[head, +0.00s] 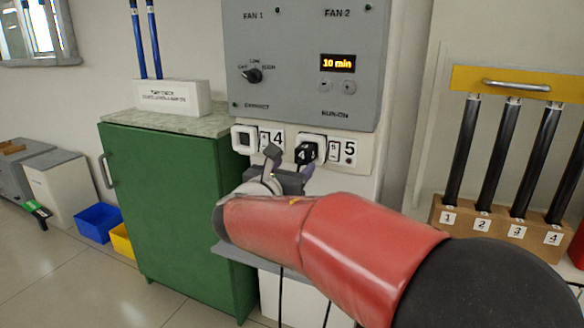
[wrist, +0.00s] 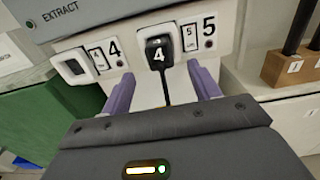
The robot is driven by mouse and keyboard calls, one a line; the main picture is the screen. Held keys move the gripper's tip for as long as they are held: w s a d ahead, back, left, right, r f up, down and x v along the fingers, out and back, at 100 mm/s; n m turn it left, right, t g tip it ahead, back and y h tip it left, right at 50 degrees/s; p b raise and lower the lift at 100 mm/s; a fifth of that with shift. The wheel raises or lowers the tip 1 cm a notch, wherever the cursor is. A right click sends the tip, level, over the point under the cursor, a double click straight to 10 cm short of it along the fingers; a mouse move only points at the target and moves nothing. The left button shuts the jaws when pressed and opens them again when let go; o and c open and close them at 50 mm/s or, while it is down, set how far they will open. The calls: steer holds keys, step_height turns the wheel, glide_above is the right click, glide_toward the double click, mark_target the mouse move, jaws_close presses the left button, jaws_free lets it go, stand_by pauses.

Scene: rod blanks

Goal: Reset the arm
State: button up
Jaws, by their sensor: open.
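My red arm (head: 330,235) reaches from the lower right of the head view toward the wall panel. My gripper (head: 290,160) is at its end, in front of the sockets under the grey fan panel. In the wrist view my gripper (wrist: 162,85) has its two purple fingers apart. A black plug marked 4 (wrist: 158,50) sits in the right socket, labelled 5, a little beyond and between the fingertips. Its cord hangs down between the fingers. In the head view the plug (head: 306,152) shows just right of the gripper. The left socket (wrist: 74,66), labelled 4, is empty.
The grey fan panel (head: 305,60) is above, its display reading 10 min. A green cabinet (head: 175,200) stands close on the left. Blue and yellow bins lie on the floor.

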steer(key=s+d+f+m+g+h, duration=0.1)
steer(key=s+d+f+m+g, duration=0.25)
steer(key=s+d+m, duration=0.5)
steer(key=s+d+f+m+g, duration=0.3)
steer(key=s+d+m+g, duration=0.25)
steer(key=d, duration=0.65)
steer(key=s+f+m+g+y, duration=0.1)
steer(key=s+f+m+y, duration=0.2)
steer(key=s+m, duration=0.5)
steer(key=s+f+m+g+y, duration=0.1)
steer(key=s+f+m+y, duration=0.3)
steer(key=s+m, duration=0.5)
step_height(320, 180, down, 2)
steer(key=shift+a+f+m, duration=0.15)
steer(key=shift+a+m, duration=0.25)
steer(key=shift+m, duration=0.1)
